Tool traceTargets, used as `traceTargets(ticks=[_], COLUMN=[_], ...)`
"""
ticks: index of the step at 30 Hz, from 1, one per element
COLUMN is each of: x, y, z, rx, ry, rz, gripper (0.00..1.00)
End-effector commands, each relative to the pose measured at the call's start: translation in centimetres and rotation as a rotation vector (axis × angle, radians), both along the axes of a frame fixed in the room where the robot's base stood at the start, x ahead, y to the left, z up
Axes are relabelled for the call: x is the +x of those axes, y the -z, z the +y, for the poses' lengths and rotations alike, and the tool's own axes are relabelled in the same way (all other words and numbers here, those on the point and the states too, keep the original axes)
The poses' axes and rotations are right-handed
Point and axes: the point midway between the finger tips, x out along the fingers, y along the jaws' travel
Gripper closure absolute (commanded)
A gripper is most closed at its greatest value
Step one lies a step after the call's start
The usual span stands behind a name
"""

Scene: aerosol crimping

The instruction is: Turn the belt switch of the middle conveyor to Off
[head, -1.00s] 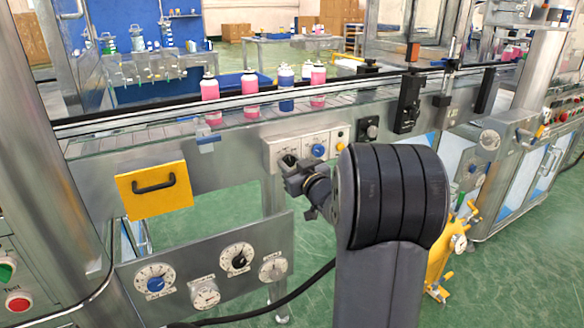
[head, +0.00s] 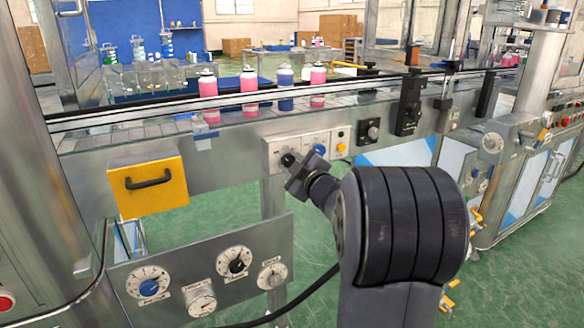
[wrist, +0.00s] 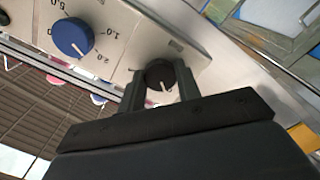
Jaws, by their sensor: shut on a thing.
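The belt switch (wrist: 160,78) is a black round knob with a white pointer line, on the pale control plate of the middle conveyor. In the wrist view my gripper (wrist: 160,92) has one finger on each side of this knob and is shut on it. In the head view my gripper (head: 292,172) is at the left end of the control plate (head: 335,134), and the black knob (head: 287,159) shows just beyond the fingers. The lettering around the knob is too small or hidden to read.
A blue dial (wrist: 72,37) sits beside the switch on the same plate. A yellow box with a black handle (head: 148,186) is to the left. A lower panel of dials (head: 203,270) hangs below. Pink and blue cans (head: 249,88) stand on the conveyor.

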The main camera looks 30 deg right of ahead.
Motion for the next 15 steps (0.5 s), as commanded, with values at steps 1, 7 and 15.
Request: traceTargets(ticks=[1,7,15], x=[0.0,0.0,0.0], y=[0.07,0.02,0.0], z=[0.04,0.04,0.05], rx=[-0.011,-0.032,-0.034], ry=[-0.001,-0.001,-0.001], rz=[0.0,-0.001,-0.001], gripper=[0.91,0.91,0.91])
